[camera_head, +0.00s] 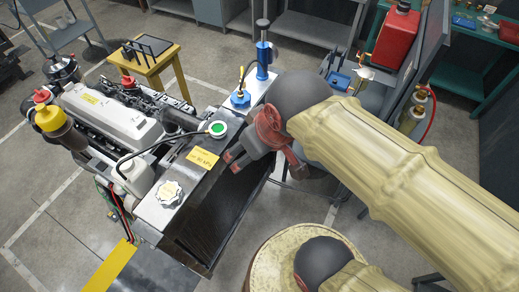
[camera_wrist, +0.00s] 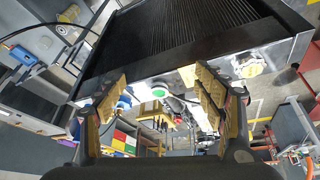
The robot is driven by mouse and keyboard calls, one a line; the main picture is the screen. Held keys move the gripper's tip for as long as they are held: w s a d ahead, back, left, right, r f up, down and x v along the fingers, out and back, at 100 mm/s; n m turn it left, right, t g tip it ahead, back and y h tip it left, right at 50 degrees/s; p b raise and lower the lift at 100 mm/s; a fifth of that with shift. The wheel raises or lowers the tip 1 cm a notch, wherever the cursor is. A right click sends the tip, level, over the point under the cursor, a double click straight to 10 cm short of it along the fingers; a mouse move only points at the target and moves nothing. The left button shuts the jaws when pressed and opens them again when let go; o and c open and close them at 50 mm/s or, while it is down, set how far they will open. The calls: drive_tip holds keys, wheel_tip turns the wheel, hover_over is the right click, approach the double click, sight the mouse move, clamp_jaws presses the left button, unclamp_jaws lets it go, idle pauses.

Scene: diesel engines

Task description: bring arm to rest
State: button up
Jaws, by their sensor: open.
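My gripper (camera_head: 236,156) hangs over the dark radiator box at the front of the engine, near its right edge in the head view. In the wrist view my gripper (camera_wrist: 160,92) shows two yellow-padded fingers spread wide apart with nothing between them. The radiator (camera_head: 215,215) has a dark finned face, which also shows at the top of the wrist view (camera_wrist: 190,38). My arm reaches in from the right.
The engine (camera_head: 115,115) with a yellow-and-red bottle (camera_head: 55,125) stands left. A yellow stool (camera_head: 148,65) is at the back. A red can (camera_head: 397,38) stands right. Grey floor is free at the lower left.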

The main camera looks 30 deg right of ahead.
drive_tip(key=shift+s+d+f+m, duration=0.25)
drive_tip(key=shift+d+m, duration=0.15)
drive_tip(key=shift+m, duration=0.05)
drive_tip(key=shift+s+d+f+m, duration=0.2)
drive_tip(key=shift+d+m, duration=0.15)
drive_tip(key=shift+m, duration=0.1)
drive_tip(key=shift+f, duration=0.15)
wheel_tip(320, 180, down, 16)
drive_tip(key=b, duration=1.5)
drive_tip(key=shift+r+b, duration=0.25)
drive_tip(key=shift+b, duration=0.15)
